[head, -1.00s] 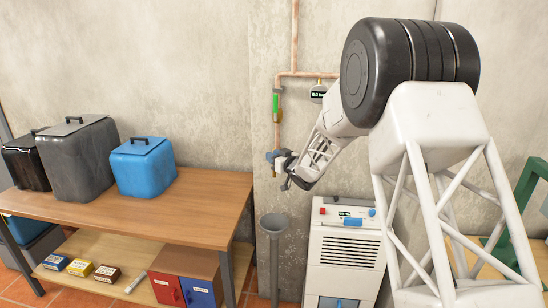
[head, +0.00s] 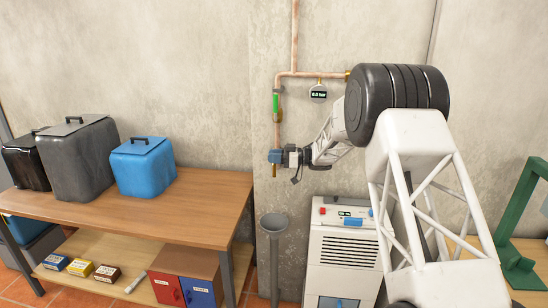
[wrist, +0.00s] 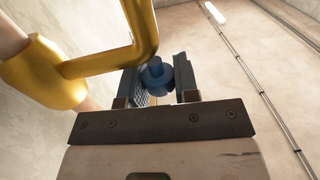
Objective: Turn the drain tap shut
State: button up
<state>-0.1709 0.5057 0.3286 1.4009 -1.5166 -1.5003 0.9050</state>
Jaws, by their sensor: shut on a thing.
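The drain tap has a blue handle (head: 275,157) low on the copper pipe on the back wall, with a short brass spout (head: 274,171) below it. In the wrist view the blue handle (wrist: 157,72) sits between my two dark fingers, and a yellow brass body with a bent spout (wrist: 135,45) is at the upper left. My gripper (head: 286,157) reaches the tap from the right in the head view, and it also shows in the wrist view (wrist: 157,85). It is shut on the blue handle. The fingers hide part of the handle.
A white dehumidifier-like unit (head: 346,245) is at lower right, and a wooden workbench (head: 130,218) is at left.

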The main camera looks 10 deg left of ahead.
jog(key=shift+n+g+h, duration=0.3)
jog(key=shift+n+g, duration=0.7)
jog(key=shift+g, duration=0.5)
jog(key=o, duration=0.9)
jog(key=shift+d, duration=0.15)
jog(key=shift+v, duration=3.75)
jog(key=shift+w+r, duration=0.1)
jog(key=shift+r, duration=0.1)
